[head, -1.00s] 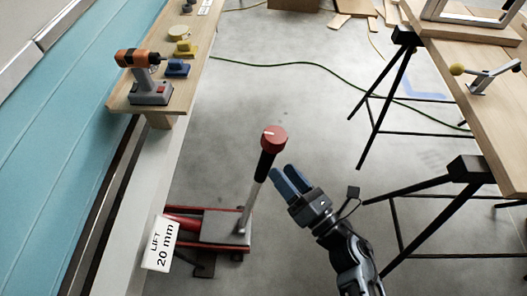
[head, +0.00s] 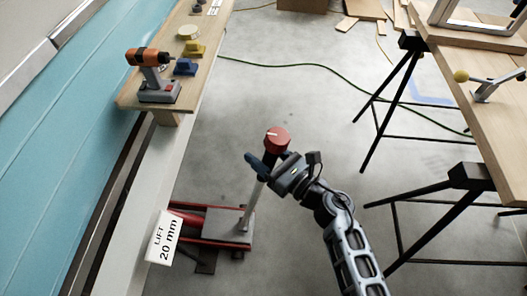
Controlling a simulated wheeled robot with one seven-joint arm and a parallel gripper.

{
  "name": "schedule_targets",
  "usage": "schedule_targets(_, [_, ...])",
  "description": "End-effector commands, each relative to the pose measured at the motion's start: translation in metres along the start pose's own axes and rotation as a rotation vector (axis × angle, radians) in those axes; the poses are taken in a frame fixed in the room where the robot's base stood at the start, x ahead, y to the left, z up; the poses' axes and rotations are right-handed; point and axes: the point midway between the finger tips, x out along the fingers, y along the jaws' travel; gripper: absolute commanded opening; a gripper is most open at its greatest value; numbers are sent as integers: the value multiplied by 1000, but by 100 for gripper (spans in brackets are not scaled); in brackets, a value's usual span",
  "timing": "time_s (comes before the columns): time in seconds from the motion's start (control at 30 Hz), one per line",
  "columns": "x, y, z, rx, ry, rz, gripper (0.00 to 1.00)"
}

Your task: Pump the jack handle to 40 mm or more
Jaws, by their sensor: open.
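A red floor jack (head: 222,229) sits on the floor beside the camper's lower edge. Its handle (head: 254,205) stands up, leaning slightly right, with a red knob (head: 277,138) on top. A white sign (head: 164,239) at the jack's left end reads "LIFT 20 mm". My gripper (head: 259,165) is open, its blue fingers at the upper handle just below the red knob. The fingers and gripper body hide the dark grip there. I cannot tell whether they touch it.
A wooden shelf (head: 190,75) along the camper holds an orange drill (head: 152,75) and small blue and yellow items. At right is a workbench (head: 490,110) on black trestles (head: 378,100).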

Motion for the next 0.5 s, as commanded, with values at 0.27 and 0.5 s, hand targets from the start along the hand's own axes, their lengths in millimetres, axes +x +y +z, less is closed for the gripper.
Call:
schedule_targets(0.27, [2, 0, 0, 1, 0, 0, 61])
schedule_targets(0.5, [2, 0, 0, 1, 0, 0, 38])
